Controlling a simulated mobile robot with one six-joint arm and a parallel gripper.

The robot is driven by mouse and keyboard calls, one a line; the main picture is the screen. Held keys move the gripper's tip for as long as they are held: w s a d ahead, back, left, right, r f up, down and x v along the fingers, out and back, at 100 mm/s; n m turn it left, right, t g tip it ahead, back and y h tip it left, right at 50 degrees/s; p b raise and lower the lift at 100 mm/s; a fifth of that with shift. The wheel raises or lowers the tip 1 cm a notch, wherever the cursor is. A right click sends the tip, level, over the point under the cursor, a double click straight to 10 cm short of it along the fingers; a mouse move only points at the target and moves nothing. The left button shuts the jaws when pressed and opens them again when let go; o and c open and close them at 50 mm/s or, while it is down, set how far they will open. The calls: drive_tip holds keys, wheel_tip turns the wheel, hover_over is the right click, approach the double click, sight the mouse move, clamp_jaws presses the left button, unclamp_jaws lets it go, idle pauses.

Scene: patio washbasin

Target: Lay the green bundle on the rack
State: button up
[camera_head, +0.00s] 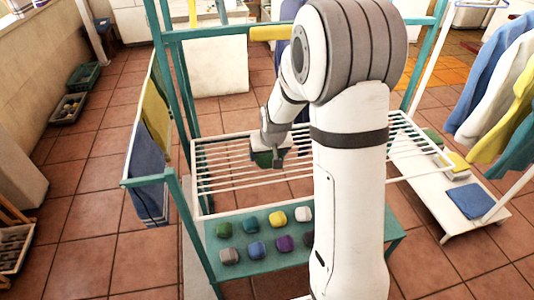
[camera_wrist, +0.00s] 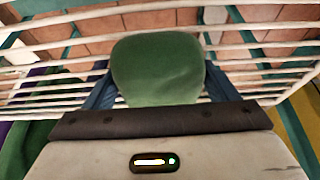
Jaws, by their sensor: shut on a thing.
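The green bundle (camera_wrist: 158,68) is a rounded soft lump between the two blue fingers of my gripper (camera_wrist: 157,92) in the wrist view. My gripper (camera_head: 266,160) is shut on it. In the head view the green bundle (camera_head: 263,159) shows as a small dark green patch under my wrist. The rack (camera_head: 225,180) is a white frame with thin parallel bars. The bundle is at the rack's bars, left of its middle. The rack's bars also show behind and beside the bundle in the wrist view (camera_wrist: 265,47). I cannot tell whether the bundle touches them.
A teal shelf (camera_head: 215,262) below the rack holds several coloured bundles (camera_head: 256,250). Cloths (camera_head: 150,150) hang at the left. Clothes (camera_head: 500,90) hang at the right above a white low shelf (camera_head: 425,185). The rack's bars left of my gripper are bare.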

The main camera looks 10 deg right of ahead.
drive_tip(key=o, duration=1)
drive_tip(key=shift+s+r, duration=0.1)
drive_tip(key=shift+r, duration=0.45)
drive_tip(key=p+v, duration=0.1)
drive_tip(key=v, duration=1)
drive_tip(key=s+r+g, duration=0.2)
drive_tip(key=s+r, duration=0.1)
drive_tip(key=s, duration=1.9)
drive_tip(key=shift+a, duration=0.25)
drive_tip(key=shift+r, duration=0.15)
